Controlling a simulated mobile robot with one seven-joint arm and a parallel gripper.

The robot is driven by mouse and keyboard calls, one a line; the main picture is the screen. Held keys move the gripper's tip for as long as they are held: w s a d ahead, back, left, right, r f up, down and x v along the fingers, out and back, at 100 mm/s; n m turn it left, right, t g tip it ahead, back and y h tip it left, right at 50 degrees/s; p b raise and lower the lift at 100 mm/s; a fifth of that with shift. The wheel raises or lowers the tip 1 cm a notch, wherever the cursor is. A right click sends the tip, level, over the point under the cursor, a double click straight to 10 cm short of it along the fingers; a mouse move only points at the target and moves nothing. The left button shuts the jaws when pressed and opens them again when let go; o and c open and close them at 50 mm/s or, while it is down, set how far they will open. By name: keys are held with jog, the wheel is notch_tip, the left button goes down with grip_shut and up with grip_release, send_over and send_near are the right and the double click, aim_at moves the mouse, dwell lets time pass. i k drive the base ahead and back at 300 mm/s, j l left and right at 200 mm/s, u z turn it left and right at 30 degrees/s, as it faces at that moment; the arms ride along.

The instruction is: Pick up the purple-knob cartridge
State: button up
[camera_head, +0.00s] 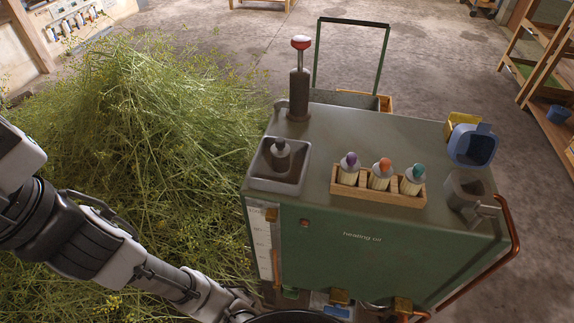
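The purple-knob cartridge (348,171) stands upright in the left slot of a wooden rack (375,194) on top of the green cabinet. It has a pale ribbed body, a grey cap and a purple knob. An orange-knob cartridge (380,174) stands in the middle slot and a teal-knob cartridge (412,180) in the right slot. The lower parts of all three are hidden by the rack's front. My arm crosses the lower left and runs off the bottom edge; my gripper is not in view.
The green cabinet (390,250) has a grey tray with a dark fitting (283,158) at left, a red-topped plunger (300,80) behind it, and a grey cup-like holder (468,190) at right. A blue container (472,146) hangs at the right edge. Cut herbs (150,130) heap on the left.

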aim_at(349, 167)
jog(key=u, duration=0.4)
jog(key=l+u, duration=0.15)
jog(key=u, duration=0.6)
jog(key=k+l, duration=0.1)
jog(key=l, duration=0.3)
jog(key=k+l, duration=0.1)
jog(key=l, duration=0.65)
jog(key=k+l, duration=0.15)
jog(key=l, duration=0.25)
